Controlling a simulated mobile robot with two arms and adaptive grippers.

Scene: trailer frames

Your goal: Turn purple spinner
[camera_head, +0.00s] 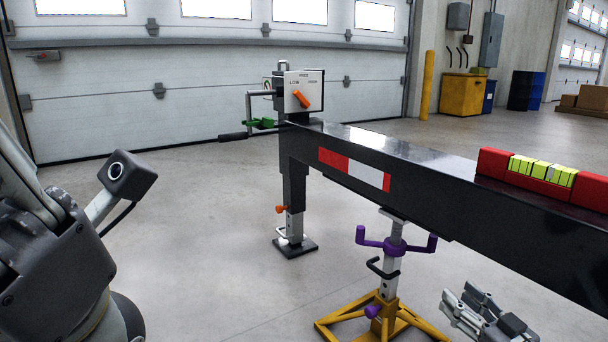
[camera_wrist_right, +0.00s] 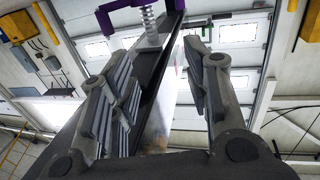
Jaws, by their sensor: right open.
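The purple spinner (camera_head: 395,245) is a two-handled crossbar with upturned ends, on the upright post of a jack stand under the dark trailer beam. Part of it shows at the top left of the right wrist view (camera_wrist_right: 110,17), beside a threaded silver rod. My right gripper (camera_head: 464,300) is below and to the right of the spinner, apart from it. In the right wrist view its two fingers (camera_wrist_right: 165,90) are spread and empty, pointing up along the underside of the beam. My left arm shows at the left edge of the head view, but its fingers are not visible.
The black trailer beam (camera_head: 440,185) runs above my right gripper. The jack stand has a yellow base (camera_head: 390,322), a purple knob (camera_head: 372,311) and a black handle (camera_head: 382,269). A front jack (camera_head: 294,200) stands farther back. Bare floor lies left of the stand.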

